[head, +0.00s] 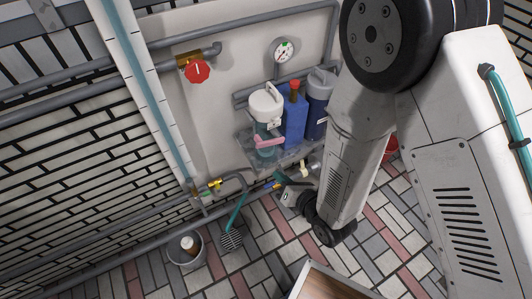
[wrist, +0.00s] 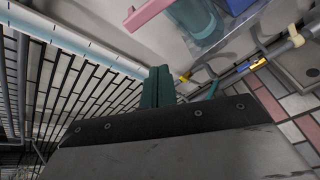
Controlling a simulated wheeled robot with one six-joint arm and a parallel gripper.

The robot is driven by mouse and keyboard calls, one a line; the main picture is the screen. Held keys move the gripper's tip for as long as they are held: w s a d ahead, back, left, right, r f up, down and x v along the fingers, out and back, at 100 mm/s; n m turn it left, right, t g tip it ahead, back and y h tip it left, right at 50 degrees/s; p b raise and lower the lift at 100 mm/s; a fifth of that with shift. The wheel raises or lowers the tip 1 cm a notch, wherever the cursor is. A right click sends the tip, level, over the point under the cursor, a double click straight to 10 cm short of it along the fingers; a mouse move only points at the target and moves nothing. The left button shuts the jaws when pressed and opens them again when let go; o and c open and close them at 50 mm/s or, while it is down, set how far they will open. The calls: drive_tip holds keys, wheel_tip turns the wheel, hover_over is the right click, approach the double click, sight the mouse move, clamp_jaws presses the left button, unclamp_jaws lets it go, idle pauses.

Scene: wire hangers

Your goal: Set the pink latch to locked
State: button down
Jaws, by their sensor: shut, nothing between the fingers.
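The pink latch (head: 268,142) is a short pink bar at the front of the shelf, below a white-topped container. In the wrist view its pink bar (wrist: 148,16) crosses the top edge, beyond and above my fingertips, and part of it is cut off. My gripper (head: 279,178) is below the shelf, below and slightly right of the latch. In the wrist view the dark green fingers of my gripper (wrist: 158,86) are together, with nothing between them. They are apart from the latch. I cannot tell which position the latch is set to.
The clear shelf (head: 252,155) holds a white-topped container (head: 266,104) and blue bottles (head: 295,122). Pipes with a yellow valve (head: 215,185) run below. A red valve knob (head: 198,71) and gauge (head: 283,51) are above. A bucket (head: 187,252) stands on the tiled floor.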

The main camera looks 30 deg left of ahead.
drive_tip(key=w+a+n, duration=0.4)
drive_tip(key=w+a, duration=0.1)
drive_tip(key=a, duration=0.3)
drive_tip(key=shift+r, duration=0.25)
idle(0.4)
